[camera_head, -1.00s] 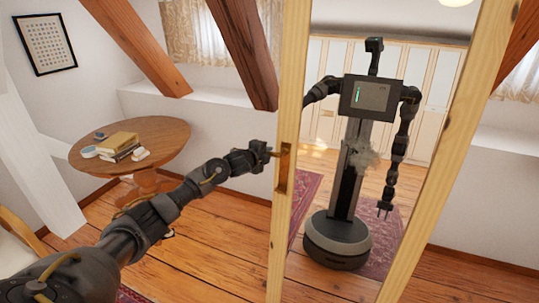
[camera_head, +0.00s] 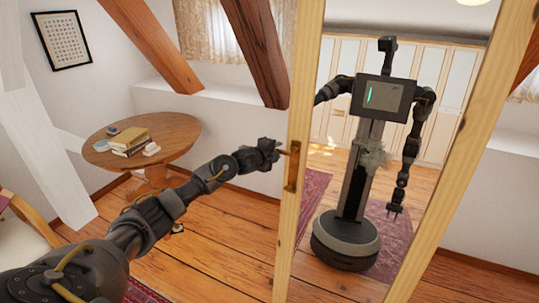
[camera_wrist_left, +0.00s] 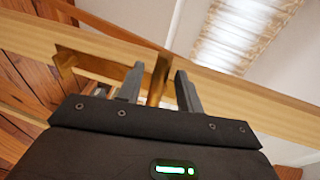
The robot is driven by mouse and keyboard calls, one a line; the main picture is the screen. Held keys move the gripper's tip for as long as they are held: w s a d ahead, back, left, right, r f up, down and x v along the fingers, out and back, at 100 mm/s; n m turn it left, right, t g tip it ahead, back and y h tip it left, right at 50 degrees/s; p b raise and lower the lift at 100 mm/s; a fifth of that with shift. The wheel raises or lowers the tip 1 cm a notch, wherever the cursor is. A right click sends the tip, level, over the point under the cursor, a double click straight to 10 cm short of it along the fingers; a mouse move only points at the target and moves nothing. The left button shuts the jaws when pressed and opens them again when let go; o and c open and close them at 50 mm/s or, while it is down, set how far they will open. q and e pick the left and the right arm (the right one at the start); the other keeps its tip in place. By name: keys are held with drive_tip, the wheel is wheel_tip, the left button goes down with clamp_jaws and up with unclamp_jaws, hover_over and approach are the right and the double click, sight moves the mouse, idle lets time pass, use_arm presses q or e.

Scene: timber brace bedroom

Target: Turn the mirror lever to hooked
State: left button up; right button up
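The mirror (camera_head: 345,100) stands upright in a pale wooden frame. Its brass lever (camera_head: 293,168) sits on the left post, with a plate along the post and a short handle sticking out to the left near its top. My left gripper (camera_head: 277,151) is at that handle. In the left wrist view the left fingers (camera_wrist_left: 160,88) are spread on both sides of the brass handle (camera_wrist_left: 160,75), with narrow gaps seeming to show. Whether they touch it is hard to tell. My right gripper (camera_head: 395,209) shows only as a reflection, hanging low and empty, its fingers apart.
A round wooden table (camera_head: 185,128) with books (camera_head: 130,140) stands at the left behind my arm. Sloping timber braces (camera_head: 258,50) cross the back. A chair (camera_head: 25,228) is at the left edge.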

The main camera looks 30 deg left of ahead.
use_arm(q)
drive_tip(key=b+v, duration=0.1)
drive_tip(key=v, duration=0.9)
drive_tip(key=shift+b, duration=0.35)
drive_tip(key=shift+w, duration=0.1)
